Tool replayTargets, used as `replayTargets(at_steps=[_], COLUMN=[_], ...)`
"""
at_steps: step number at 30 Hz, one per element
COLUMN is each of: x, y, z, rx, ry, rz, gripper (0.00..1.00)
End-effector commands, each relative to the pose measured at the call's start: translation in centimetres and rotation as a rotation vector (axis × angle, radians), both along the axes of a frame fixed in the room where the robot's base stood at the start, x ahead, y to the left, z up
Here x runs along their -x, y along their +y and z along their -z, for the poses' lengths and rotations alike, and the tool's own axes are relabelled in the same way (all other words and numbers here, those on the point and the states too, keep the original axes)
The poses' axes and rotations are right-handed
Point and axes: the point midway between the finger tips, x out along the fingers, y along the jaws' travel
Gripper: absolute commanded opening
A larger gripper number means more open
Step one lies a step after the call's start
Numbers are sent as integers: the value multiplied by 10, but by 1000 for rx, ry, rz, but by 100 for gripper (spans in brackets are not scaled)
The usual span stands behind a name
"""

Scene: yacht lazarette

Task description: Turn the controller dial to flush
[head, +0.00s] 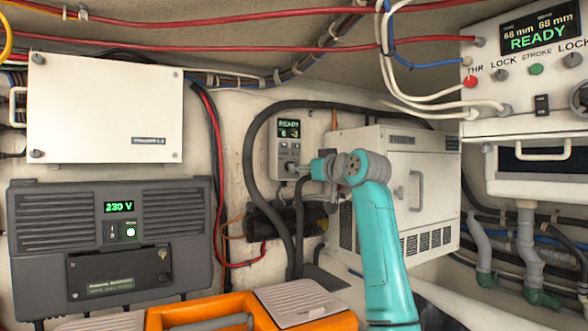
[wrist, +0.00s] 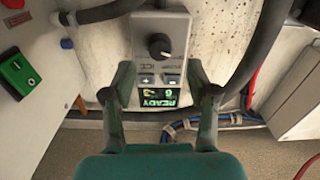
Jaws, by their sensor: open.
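The controller (head: 286,150) is a small grey box on the back wall, its green-lit display reading READY with smaller figures below. Its round dark dial (wrist: 160,45) has a pale pointer mark. In the wrist view the controller appears upside down, with the display (wrist: 158,97) below the dial and two small buttons between them. My gripper (wrist: 160,68) is open and empty, its two fingers spread at either side of the controller's face. The dial lies just above the fingertips in that picture, not between them. In the head view my gripper (head: 311,169) partly hides the dial area.
A thick black hose (head: 249,150) loops close around the controller. A white vented cabinet (head: 400,180) stands to the right, behind my arm. A grey 230 V unit (head: 60,235) and a white box (head: 105,110) hang at left. An orange case (head: 205,315) lies in front.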

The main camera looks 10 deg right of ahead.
Motion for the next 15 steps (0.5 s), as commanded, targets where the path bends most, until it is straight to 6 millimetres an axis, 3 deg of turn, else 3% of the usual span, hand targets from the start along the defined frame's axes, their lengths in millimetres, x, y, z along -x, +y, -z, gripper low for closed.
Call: replayTargets(at_steps=[6,15], x=[-31,-52], y=[11,17], z=[-1,0], rx=[0,0], ry=[0,0], rz=[-1,0], gripper=[59,59])
